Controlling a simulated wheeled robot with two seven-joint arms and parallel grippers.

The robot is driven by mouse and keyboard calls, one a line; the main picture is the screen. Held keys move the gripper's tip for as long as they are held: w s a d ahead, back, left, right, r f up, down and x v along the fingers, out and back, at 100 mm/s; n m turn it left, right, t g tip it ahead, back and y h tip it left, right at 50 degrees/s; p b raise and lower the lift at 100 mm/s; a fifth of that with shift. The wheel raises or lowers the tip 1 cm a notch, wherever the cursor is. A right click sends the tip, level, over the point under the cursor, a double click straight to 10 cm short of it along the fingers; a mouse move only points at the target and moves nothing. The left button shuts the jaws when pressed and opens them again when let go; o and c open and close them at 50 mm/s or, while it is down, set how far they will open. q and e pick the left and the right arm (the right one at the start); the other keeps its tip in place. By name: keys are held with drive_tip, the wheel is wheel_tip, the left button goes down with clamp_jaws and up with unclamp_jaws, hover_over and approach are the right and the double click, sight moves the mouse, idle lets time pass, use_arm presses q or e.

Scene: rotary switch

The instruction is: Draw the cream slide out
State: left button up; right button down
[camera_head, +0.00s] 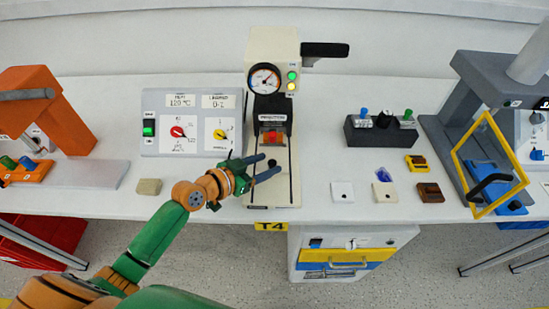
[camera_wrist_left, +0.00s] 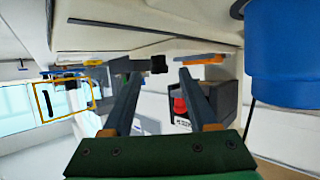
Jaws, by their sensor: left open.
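The cream press (camera_head: 272,48) stands at the middle of the table with a round gauge, two lights and a black handle. Its cream slide (camera_head: 283,190) lies low at the front, with a dark knob (camera_head: 272,162) on it. A red-orange block (camera_head: 272,138) sits behind the knob. My left gripper (camera_head: 273,164) is open, its fingertips close to the knob, one on each side in this view. In the left wrist view a black knob-like piece (camera_wrist_left: 158,63) shows just beyond the open fingers (camera_wrist_left: 160,75); I cannot tell whether they touch it. My right gripper is not in view.
A grey switch panel (camera_head: 190,125) stands left of the press, with a small beige block (camera_head: 149,187) in front. Several small blocks and a dark box (camera_head: 381,132) lie to the right. A grey press with a yellow frame (camera_head: 489,165) stands far right, an orange one (camera_head: 48,105) far left.

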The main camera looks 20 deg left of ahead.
sight(272, 162)
use_arm(q)
drive_tip(key=x, duration=0.3)
drive_tip(key=shift+w+f, duration=0.1)
clamp_jaws()
drive_tip(key=shift+s, duration=0.2)
idle(1.1)
